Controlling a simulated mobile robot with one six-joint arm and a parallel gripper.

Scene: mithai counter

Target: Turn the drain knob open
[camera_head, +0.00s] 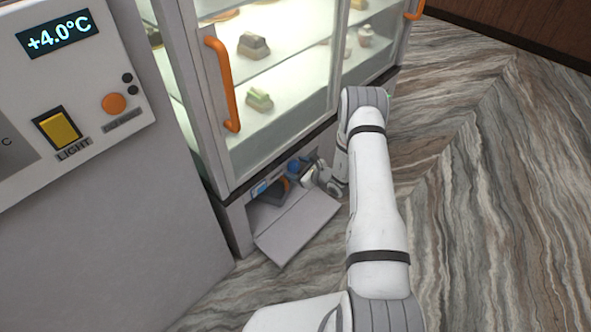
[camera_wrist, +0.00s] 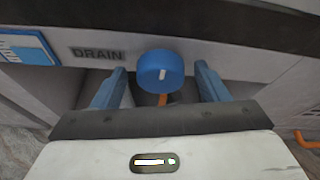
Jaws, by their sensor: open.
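The drain knob (camera_wrist: 161,71) is a round blue knob with a short white mark that stands near upright. It sits on a grey panel beside the word DRAIN (camera_wrist: 97,54) in the wrist view. My gripper (camera_wrist: 160,88) is open, with one blue finger on each side of the knob and a visible gap to each. In the head view the knob (camera_head: 293,166) is small, inside the low opening under the glass case. My gripper (camera_head: 307,176) reaches in there from the right, and its fingers are too small to make out.
A grey flap (camera_head: 298,228) lies folded down in front of the low opening. The glass case (camera_head: 270,75) with an orange handle (camera_head: 222,84) stands above. An orange piece (camera_wrist: 163,99) shows below the knob. The marbled floor (camera_head: 480,200) at right is clear.

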